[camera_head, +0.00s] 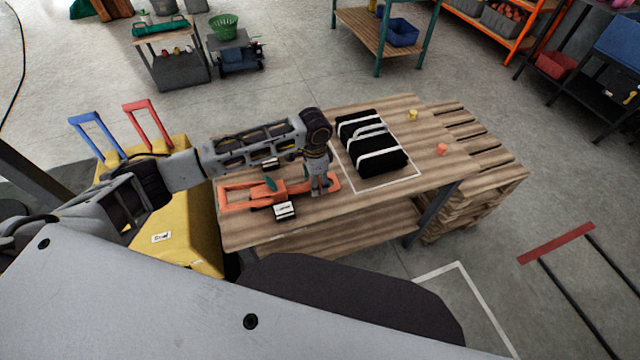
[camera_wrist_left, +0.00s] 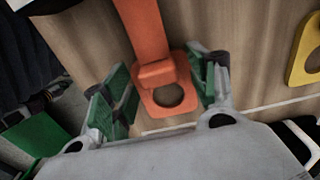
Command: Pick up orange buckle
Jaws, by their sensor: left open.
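The orange buckle (camera_head: 297,189) lies on the wooden table, towards its left front part, with a small green piece showing at its middle. My left gripper (camera_head: 320,189) is low over the right end of the buckle. In the left wrist view, the buckle's end with a round hole (camera_wrist_left: 151,73) lies between the two green-padded fingers of my left gripper (camera_wrist_left: 158,75). The fingers are apart, one on each side of it, and do not look closed on it. My right gripper is in neither view.
A black bundle with white straps (camera_head: 372,143) lies inside a white outline on the table (camera_head: 340,205). A small yellow piece (camera_head: 412,115) and a small orange piece (camera_head: 441,149) stand to its right. A black-and-white labelled item (camera_head: 285,210) lies in front of the buckle.

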